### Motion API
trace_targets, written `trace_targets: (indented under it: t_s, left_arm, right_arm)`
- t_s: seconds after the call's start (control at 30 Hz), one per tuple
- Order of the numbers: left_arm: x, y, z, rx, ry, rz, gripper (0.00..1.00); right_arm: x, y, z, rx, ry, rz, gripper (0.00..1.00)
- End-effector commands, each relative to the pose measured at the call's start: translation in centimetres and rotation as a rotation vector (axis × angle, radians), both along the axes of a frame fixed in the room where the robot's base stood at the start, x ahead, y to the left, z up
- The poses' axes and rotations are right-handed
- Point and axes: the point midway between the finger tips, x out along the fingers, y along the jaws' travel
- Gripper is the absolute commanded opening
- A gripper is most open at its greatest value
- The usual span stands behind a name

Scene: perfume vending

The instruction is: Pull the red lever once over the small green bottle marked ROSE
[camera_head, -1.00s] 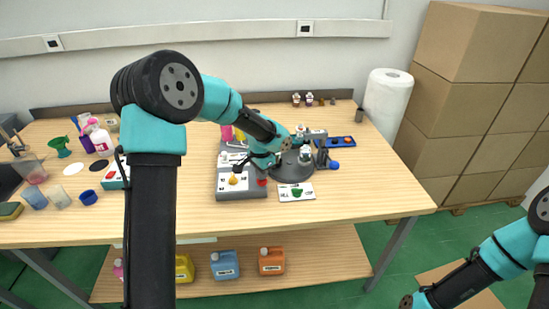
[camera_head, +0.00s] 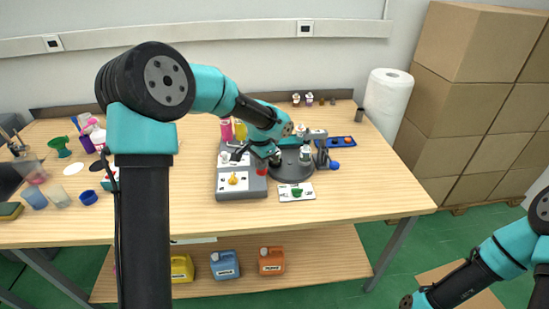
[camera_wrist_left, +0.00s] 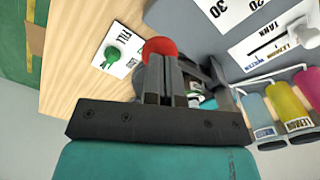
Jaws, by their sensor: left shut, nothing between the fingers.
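The red lever knob (camera_wrist_left: 159,47) shows in the wrist view just beyond my left fingertips. It also shows in the head view at the right side of the grey dispenser (camera_head: 240,190). My left gripper (camera_wrist_left: 160,68) is shut and empty; its fingers overlap the knob's lower edge, and I cannot tell whether they touch it. In the head view my left gripper (camera_head: 261,161) is over the dispenser's right edge. Small bottles stand on the dark turntable (camera_head: 295,178), partly behind my arm. I cannot make out the ROSE bottle. My right gripper (camera_head: 407,301) is low at the right.
A white FILL card (camera_wrist_left: 125,47) with a green button lies right of the dispenser. Colored tanks (camera_wrist_left: 284,103) stand at the dispenser's back. A blue tray (camera_head: 342,142) and a paper towel roll (camera_head: 388,95) are farther right. The table's front right is clear.

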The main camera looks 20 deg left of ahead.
Motion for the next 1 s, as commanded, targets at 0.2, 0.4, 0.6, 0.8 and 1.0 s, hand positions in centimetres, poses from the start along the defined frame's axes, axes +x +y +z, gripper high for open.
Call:
trace_targets:
  t_s: [0.2,0.4,0.6,0.8,1.0]
  left_arm:
    - [0.0,0.0,1.4,-0.001,-0.001,0.001,0.0]
    - [0.0,0.0,2.7,0.0,-0.001,0.0,0.0]
    - [0.0,0.0,3.9,0.0,0.0,0.0,0.0]
    - [0.0,0.0,5.0,-0.001,-0.001,0.0,0.0]
    - [0.0,0.0,5.3,-0.001,0.001,0.0,0.0]
  right_arm:
    - [0.0,0.0,0.0,0.0,0.0,0.0,0.52]
    - [0.0,0.0,0.0,0.0,0.0,0.0,0.52]
    - [0.0,0.0,0.0,0.0,0.0,0.0,0.52]
    - [0.0,0.0,0.0,0.0,0.0,0.0,0.52]
    - [0.0,0.0,0.0,0.0,0.0,0.0,0.52]
